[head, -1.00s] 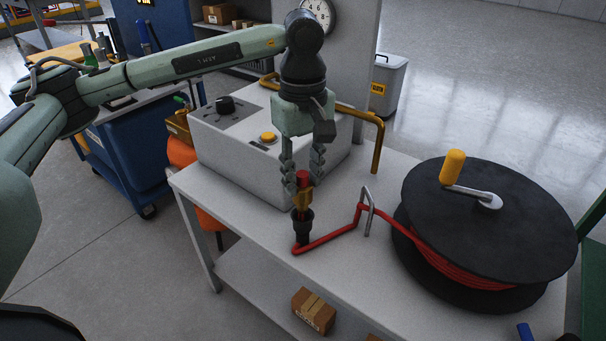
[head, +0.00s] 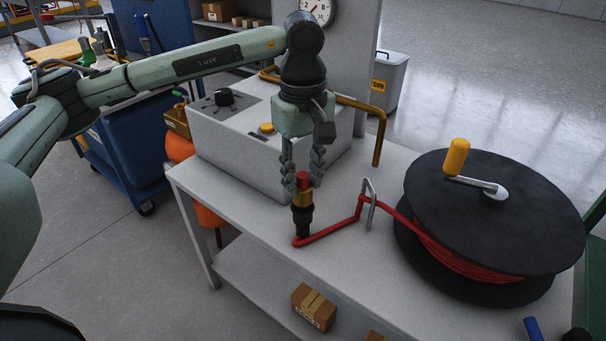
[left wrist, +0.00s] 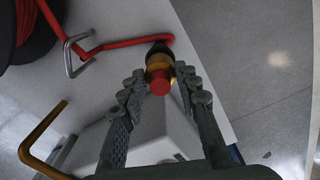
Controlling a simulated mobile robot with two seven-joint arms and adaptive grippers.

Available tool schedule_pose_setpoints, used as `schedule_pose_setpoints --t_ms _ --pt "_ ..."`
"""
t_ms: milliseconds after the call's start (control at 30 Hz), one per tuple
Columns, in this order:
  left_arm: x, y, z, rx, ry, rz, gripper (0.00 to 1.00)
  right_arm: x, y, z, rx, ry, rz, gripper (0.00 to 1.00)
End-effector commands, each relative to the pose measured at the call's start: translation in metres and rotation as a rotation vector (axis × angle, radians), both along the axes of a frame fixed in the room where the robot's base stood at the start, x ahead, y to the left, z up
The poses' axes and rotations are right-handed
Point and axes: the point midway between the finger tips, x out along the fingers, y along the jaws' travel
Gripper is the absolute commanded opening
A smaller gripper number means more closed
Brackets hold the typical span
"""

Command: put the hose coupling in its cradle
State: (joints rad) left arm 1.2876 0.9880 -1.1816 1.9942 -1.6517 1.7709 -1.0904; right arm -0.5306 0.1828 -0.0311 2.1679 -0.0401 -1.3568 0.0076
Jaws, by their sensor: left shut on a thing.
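The hose coupling (head: 302,197) is a brass-coloured piece with a red top, standing about upright over the front part of the grey table. In the left wrist view its red end (left wrist: 160,86) lies between the fingers. My left gripper (head: 302,179) points down and is shut on the coupling. A black tapered piece (head: 302,220) is directly below the brass; I cannot tell whether it is the cradle or part of the coupling. The red hose (head: 330,233) runs from its foot to the wire guide. My right gripper is not in view.
A black reel (head: 492,210) with a yellow crank knob (head: 456,156) fills the table's right side. A metal wire guide (head: 371,205) stands between. Behind are a grey control box (head: 245,150) and a bent yellow-brown bar (head: 380,135).

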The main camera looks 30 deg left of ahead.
Motion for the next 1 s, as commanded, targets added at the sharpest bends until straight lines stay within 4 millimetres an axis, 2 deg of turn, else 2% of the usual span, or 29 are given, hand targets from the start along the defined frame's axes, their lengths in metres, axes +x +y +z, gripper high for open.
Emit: schedule_pose_setpoints --t_ms 433,467,500,633,867,1000 --pt "0.000 0.000 -0.015 0.000 -0.001 0.000 0.00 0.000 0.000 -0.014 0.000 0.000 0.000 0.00" --pt "0.000 0.000 -0.013 0.000 -0.001 0.000 0.34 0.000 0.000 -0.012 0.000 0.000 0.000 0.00" --pt "0.000 0.000 -0.013 0.000 -0.001 0.000 0.39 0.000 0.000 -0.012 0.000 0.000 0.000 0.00" --pt "0.000 0.000 -0.013 0.000 -0.001 0.000 0.55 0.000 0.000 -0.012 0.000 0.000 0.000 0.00" --pt "0.000 0.000 -0.013 0.000 0.000 0.000 0.57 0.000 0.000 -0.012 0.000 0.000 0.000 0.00" --pt "0.000 0.000 -0.013 0.000 0.000 0.000 0.74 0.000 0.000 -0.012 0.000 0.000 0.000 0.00"
